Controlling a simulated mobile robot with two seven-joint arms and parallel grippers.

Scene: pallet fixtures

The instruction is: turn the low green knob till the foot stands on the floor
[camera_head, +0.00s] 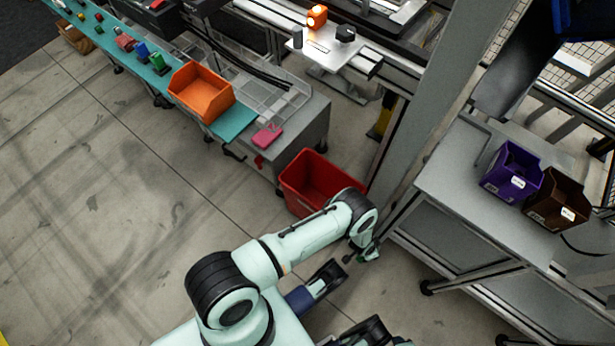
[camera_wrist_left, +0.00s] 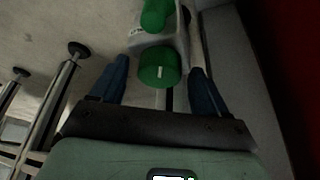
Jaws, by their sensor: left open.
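A round green knob (camera_wrist_left: 160,68) with a pale mark on its face lies between my left gripper's two blue fingers in the left wrist view. The left gripper (camera_wrist_left: 161,85) is open around it, with a gap showing on both sides. Behind the knob is a second green part (camera_wrist_left: 156,14) on a pale housing. In the head view, a small green part (camera_head: 370,253) shows below my left arm's wrist; the fingers are not clear there. Which foot the knob belongs to cannot be told. Dark parts at the bottom are mine, but no right fingertips are clear.
A red bin (camera_head: 300,186) stands close behind my left arm. A grey bench (camera_head: 450,205) with purple and brown bins is on the right; its black-footed leg (camera_wrist_left: 75,49) shows in the wrist view. Open floor lies to the left.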

